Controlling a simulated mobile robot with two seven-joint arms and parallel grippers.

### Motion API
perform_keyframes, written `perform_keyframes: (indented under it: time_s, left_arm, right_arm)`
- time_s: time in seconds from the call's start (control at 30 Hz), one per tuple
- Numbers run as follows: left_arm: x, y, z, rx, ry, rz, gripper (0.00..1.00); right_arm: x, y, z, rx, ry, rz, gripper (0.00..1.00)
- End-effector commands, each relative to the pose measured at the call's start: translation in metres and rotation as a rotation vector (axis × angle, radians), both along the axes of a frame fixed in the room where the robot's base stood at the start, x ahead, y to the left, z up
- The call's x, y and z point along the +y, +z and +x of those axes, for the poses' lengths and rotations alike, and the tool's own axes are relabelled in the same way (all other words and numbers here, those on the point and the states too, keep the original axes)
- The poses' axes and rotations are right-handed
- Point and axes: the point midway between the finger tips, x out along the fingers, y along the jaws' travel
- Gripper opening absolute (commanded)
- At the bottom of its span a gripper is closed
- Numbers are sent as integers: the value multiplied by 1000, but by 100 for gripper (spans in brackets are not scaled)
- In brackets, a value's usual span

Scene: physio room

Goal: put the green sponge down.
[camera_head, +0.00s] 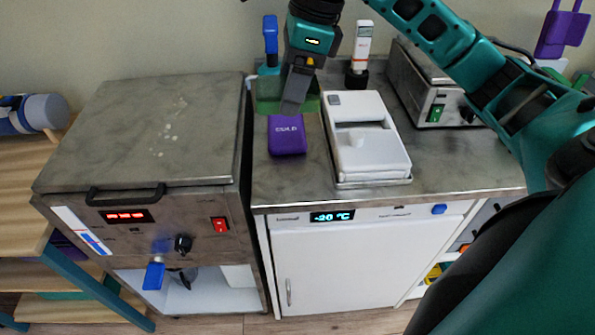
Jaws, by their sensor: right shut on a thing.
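The green sponge (268,93) is at the back of the metal worktop (455,165), just behind a purple pack marked "COLD" (286,136). My right gripper (294,100) points down and is shut on the sponge. The fingers hide the sponge's middle, and green shows on both sides of them. I cannot tell whether the sponge touches the worktop or hangs a little above it. My left gripper is not in view.
A white device (370,150) stands right of the pack. A blue-topped item (270,40) and a white-and-orange handheld (361,45) stand behind. A metal unit (155,130) is at left, a metal box (432,100) at right. Bare worktop shows at front right.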

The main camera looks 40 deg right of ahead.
Motion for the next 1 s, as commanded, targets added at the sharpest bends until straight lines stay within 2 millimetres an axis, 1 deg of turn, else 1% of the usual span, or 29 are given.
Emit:
perform_keyframes:
  time_s: [0.03, 0.4, 0.5, 0.6, 0.77, 0.83, 1.0]
  left_arm:
    - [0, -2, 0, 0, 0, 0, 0]
    - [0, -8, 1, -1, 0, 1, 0]
    - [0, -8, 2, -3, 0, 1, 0]
    - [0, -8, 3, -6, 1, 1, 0]
    - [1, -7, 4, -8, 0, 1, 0]
    - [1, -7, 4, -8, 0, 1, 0]
    - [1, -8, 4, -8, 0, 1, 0]
  right_arm:
    - [0, -11, -1, 6, -1, -2, 42]
    - [0, -109, -2, 9, -1, 0, 42]
    - [0, -130, -1, 6, -1, 0, 42]
    - [0, -143, -1, 4, -1, 0, 42]
    - [0, -153, 0, 2, -1, -1, 42]
    - [0, -160, -1, 4, 0, 0, 42]
    - [0, -186, -1, 6, -2, 0, 42]
